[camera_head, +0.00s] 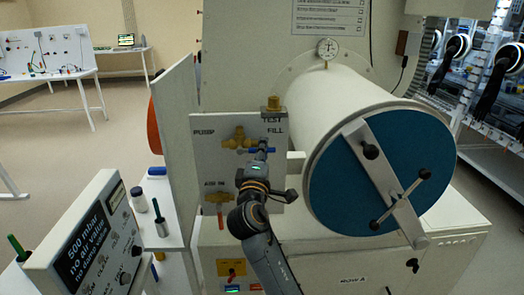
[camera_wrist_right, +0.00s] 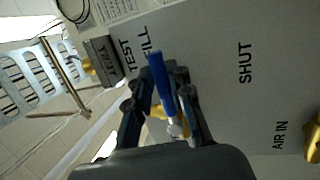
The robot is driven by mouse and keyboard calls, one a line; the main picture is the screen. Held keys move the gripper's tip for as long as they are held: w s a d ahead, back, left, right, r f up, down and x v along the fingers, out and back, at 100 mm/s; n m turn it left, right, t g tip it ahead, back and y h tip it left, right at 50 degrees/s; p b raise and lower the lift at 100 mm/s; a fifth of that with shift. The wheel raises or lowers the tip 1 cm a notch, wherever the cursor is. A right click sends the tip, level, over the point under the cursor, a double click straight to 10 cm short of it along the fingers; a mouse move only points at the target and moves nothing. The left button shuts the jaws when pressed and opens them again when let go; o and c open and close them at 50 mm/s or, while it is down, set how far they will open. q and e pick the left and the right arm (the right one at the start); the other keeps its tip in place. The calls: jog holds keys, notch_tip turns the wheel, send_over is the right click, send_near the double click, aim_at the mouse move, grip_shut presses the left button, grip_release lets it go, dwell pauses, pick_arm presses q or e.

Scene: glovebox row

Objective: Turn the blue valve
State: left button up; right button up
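The blue valve (camera_head: 269,150) is on the pale upright panel, beside the FILL label. Its blue handle (camera_wrist_right: 160,85) shows in the right wrist view, lying between the two dark fingers. My right gripper (camera_head: 260,154) is in front of the panel and partly hides the valve in the head view. In the right wrist view the fingers of the right gripper (camera_wrist_right: 163,88) are close together, one on each side of the handle, and look shut on it. The valve body behind the fingers is mostly hidden. My left gripper is not in view.
Yellow fittings (camera_head: 237,139) are left of the valve, by the PUMP label. An AIR IN fitting (camera_head: 218,197) is lower. A large cylinder with a blue door (camera_head: 350,190) and crossbar stands right. A control box (camera_head: 95,240) is at front left.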

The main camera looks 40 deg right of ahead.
jog(key=shift+o, duration=0.9)
jog(key=shift+d, duration=0.15)
jog(key=shift+s+a+f, duration=0.1)
jog(key=shift+a+f, duration=0.05)
jog(key=shift+a, duration=0.05)
jog(key=v, duration=1.1)
jog(key=shift+s, duration=0.35)
jog(key=shift+a, duration=0.15)
